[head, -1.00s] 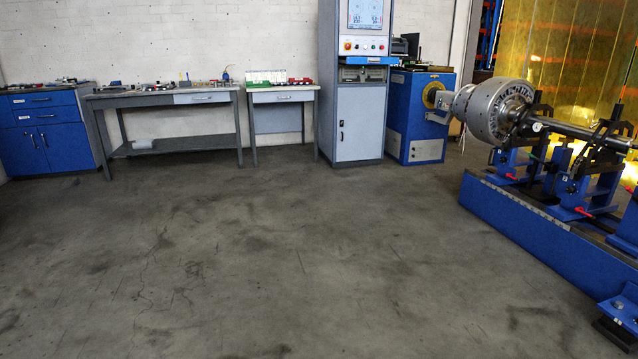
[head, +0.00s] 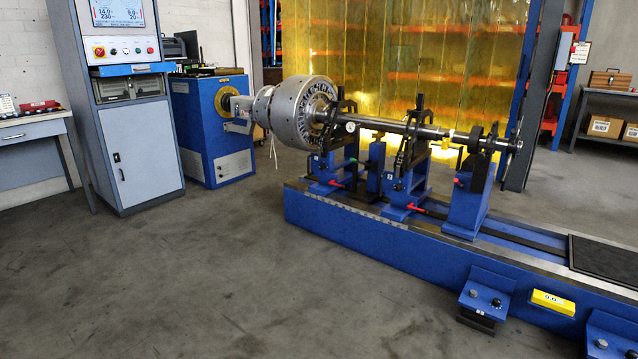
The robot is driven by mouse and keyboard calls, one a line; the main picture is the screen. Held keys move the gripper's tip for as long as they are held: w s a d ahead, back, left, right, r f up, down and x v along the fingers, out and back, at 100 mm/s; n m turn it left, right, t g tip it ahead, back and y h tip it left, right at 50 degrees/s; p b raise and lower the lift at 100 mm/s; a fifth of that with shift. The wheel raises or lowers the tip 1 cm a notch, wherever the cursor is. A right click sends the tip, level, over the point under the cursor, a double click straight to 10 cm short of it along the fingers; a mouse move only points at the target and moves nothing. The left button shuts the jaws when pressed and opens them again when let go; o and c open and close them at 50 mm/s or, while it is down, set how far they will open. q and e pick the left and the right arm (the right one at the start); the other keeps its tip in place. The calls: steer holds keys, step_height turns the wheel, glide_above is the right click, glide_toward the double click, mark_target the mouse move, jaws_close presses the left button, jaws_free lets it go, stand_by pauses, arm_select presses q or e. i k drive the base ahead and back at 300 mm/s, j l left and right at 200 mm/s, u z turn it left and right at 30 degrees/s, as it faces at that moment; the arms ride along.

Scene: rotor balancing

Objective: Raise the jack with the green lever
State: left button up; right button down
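The balancing machine with its blue bed (head: 340,218) stands at the middle right. A grey rotor (head: 300,112) with a long steel shaft (head: 415,129) lies across its blue supports. A slim blue post (head: 376,168) stands under the shaft between two supports and may be the jack; I cannot tell for sure. Neither of my grippers is in view.
A grey control cabinet (head: 140,165) and a blue drive unit (head: 205,140) stand at the left. A grey table (head: 35,128) is at the far left. Yellow strip curtains (head: 430,60) hang behind the machine. Blue feet with bolts (head: 485,292) jut from the bed's front. The floor (head: 200,280) in front is clear.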

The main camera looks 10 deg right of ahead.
mark_target(369, 165)
steer(key=i+l+z, duration=0.1)
steer(key=i+z, duration=0.15)
steer(key=i, duration=0.55)
steer(key=i+z, duration=0.25)
steer(key=i, duration=0.5)
steer(key=i+l+u, duration=0.2)
steer(key=i+u, duration=0.2)
steer(key=i, duration=0.2)
steer(key=i+l+u, duration=0.85)
steer(key=i, duration=0.25)
